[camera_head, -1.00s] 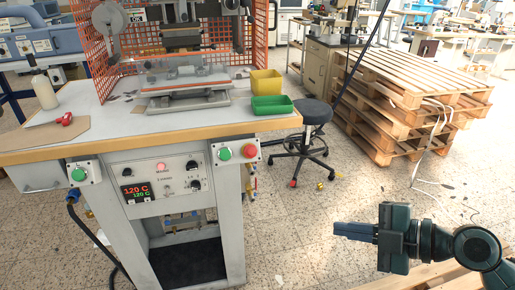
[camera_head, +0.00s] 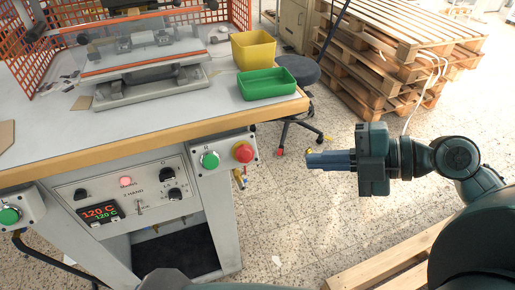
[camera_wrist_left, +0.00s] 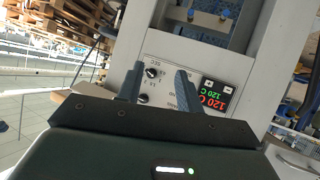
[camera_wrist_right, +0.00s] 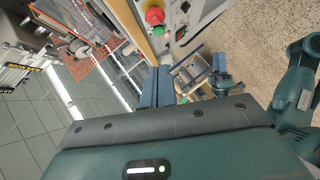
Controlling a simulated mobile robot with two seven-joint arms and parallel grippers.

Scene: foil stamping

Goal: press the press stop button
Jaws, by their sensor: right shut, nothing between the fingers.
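The red stop button (camera_head: 243,152) is a round mushroom head on a small grey box at the right front of the press table, beside a green button (camera_head: 210,160). In the right wrist view the red button (camera_wrist_right: 154,16) shows near the top edge, beyond the fingertips. My right gripper (camera_head: 308,161) is shut and empty, to the right of the button box, pointing left toward it with a clear gap. Its closed fingers (camera_wrist_right: 156,86) show in the right wrist view. My left gripper (camera_wrist_left: 155,82) shows open and empty in its own wrist view, facing the control panel (camera_wrist_left: 165,72).
The table's wooden front edge (camera_head: 165,138) juts out above the buttons. A green bin (camera_head: 268,88) and a yellow bin (camera_head: 253,50) stand on the right corner. Another green button (camera_head: 9,215) is at the far left. A stool (camera_head: 298,72) and stacked pallets (camera_head: 385,60) stand behind.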

